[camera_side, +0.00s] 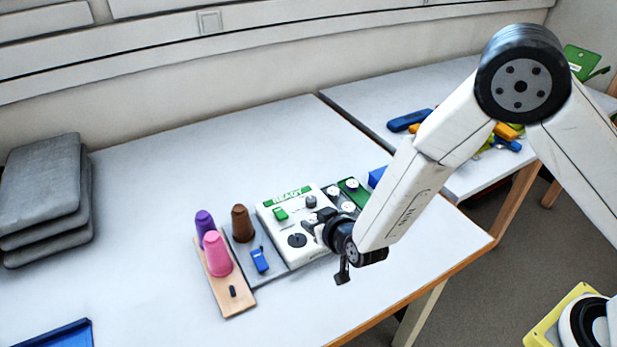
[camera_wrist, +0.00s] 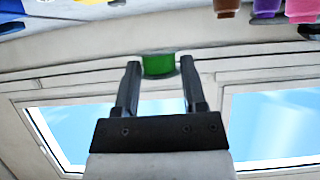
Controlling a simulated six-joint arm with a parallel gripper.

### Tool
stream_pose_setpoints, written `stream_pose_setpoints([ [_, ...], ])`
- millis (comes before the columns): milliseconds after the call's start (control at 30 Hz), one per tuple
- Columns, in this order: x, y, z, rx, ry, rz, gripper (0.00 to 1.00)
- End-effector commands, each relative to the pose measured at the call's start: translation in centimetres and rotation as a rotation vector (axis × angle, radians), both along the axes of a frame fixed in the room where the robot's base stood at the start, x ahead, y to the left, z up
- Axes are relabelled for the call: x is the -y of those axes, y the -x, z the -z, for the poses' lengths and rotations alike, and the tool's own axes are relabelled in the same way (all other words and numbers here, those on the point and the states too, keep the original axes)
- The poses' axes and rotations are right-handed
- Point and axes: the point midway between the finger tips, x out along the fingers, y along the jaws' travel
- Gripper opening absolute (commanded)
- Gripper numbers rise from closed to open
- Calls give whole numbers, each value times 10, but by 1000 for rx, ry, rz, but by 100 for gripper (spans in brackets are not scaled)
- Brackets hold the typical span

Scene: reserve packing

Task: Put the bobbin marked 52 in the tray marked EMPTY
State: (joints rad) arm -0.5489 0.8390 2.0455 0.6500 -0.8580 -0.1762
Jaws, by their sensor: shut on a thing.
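My gripper (camera_wrist: 160,66) is shut on a green bobbin (camera_wrist: 158,66), which shows between the fingertips in the wrist view. No number can be read on it. In the side view my gripper (camera_side: 312,224) is in front of the white box marked READY (camera_side: 268,222), and the held bobbin cannot be made out there. A dark tray with green and white round pieces (camera_side: 348,188) stands behind my gripper, partly hidden by my arm. No label reading EMPTY is legible in either view.
Pink (camera_side: 217,254), purple (camera_side: 204,222) and brown (camera_side: 242,224) cones stand left of the white box. A blue clip (camera_side: 260,260) lies beside them. A blue tray (camera_side: 62,335) is cut off at lower left. Grey cushions (camera_side: 45,195) are stacked far left. The table's left middle is clear.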

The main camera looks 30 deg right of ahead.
Motion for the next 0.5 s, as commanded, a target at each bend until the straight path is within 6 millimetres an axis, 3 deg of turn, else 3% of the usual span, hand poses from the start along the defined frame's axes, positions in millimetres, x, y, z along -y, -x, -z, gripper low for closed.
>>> stream_pose_setpoints([
  [500,-13,-39,46,0,0,1,0],
])
